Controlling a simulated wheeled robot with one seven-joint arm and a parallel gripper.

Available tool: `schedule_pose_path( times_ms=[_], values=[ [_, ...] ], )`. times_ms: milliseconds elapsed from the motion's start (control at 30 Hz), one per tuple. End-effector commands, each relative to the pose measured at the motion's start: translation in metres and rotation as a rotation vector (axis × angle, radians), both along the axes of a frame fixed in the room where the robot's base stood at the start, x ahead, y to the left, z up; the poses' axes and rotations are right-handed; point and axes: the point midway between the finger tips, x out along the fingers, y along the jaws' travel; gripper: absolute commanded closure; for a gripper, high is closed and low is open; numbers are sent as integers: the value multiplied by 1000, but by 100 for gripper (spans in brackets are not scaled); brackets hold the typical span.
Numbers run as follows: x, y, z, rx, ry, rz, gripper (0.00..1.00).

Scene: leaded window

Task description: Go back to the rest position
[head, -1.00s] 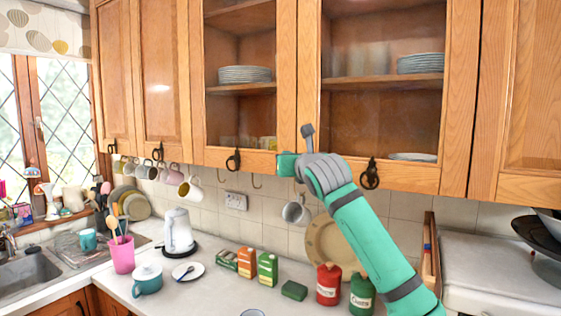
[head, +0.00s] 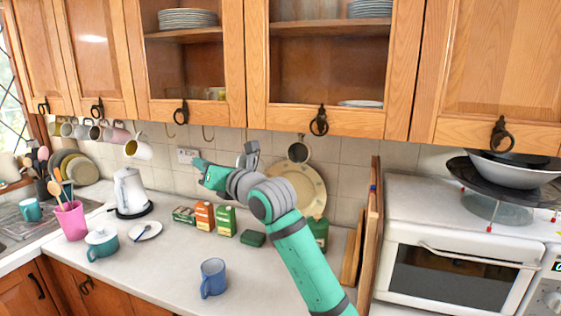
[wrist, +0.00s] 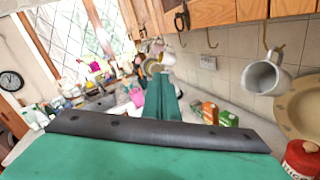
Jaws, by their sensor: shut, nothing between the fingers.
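My gripper (head: 199,164) is in front of the tiled wall, below the wall cupboards and above the counter. It points away to the left and is empty. In the wrist view its green fingers (wrist: 160,92) lie together, shut. My green arm with grey joints reaches up from the lower right in the head view and hides part of the counter and the tins there. The gripper appears apart from everything around it.
A blue mug (head: 213,278) stands on the counter left of my arm. A grey mug (wrist: 265,74) hangs from a hook. A cooker (head: 455,262) with stacked bowls is at right.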

Motion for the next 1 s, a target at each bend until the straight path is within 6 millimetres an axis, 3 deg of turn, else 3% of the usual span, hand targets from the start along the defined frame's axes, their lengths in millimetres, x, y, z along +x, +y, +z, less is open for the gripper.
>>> schedule_pose_path(
  times_ms=[100,467,667,1000],
  values=[
    [-20,15,-36,123,72,97,100],
    [-87,35,-111,511,261,323,100],
    [-124,31,-146,738,359,404,100],
    [-183,3,-206,1131,520,465,100]
  ],
)
